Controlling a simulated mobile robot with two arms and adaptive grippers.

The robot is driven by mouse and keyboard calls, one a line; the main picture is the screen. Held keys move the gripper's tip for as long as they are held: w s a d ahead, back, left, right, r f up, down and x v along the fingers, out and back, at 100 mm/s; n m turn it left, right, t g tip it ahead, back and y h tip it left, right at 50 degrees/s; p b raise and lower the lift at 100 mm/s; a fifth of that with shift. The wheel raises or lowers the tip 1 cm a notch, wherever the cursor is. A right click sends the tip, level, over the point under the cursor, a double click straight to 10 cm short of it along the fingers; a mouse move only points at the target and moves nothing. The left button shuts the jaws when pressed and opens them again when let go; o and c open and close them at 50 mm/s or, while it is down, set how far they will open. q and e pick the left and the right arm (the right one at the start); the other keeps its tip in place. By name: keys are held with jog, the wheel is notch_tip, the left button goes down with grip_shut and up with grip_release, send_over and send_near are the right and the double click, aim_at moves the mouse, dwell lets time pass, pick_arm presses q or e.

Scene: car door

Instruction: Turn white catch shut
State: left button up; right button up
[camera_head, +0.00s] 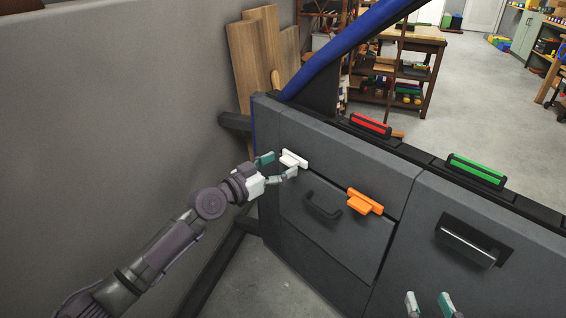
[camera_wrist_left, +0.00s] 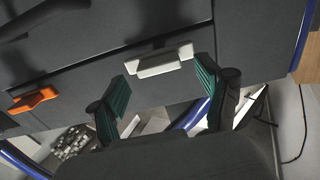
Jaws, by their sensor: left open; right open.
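The white catch (camera_head: 292,159) sits on the upper left of the grey door panel, above a drawer-like flap with a dark handle. My left gripper (camera_head: 277,167) is at the catch in the head view, its fingers spread on either side of it. In the left wrist view the white catch (camera_wrist_left: 160,63) lies ahead, between and just beyond the open fingertips of the left gripper (camera_wrist_left: 166,72). Contact cannot be made out. My right gripper (camera_head: 429,304) shows only its two fingertips at the bottom edge, apart and empty, in front of the door.
An orange catch (camera_head: 364,201) is right of the dark flap handle (camera_head: 322,205); it also shows in the left wrist view (camera_wrist_left: 33,99). A recessed handle (camera_head: 468,243) is further right. Red (camera_head: 371,124) and green (camera_head: 477,169) handles top the door. A grey wall stands left.

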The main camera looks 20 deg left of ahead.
pick_arm(q)
jog(key=shift+w+d, duration=0.35)
jog(key=shift+w, duration=0.25)
jog(key=c, duration=1.2)
jog(key=shift+o, duration=0.2)
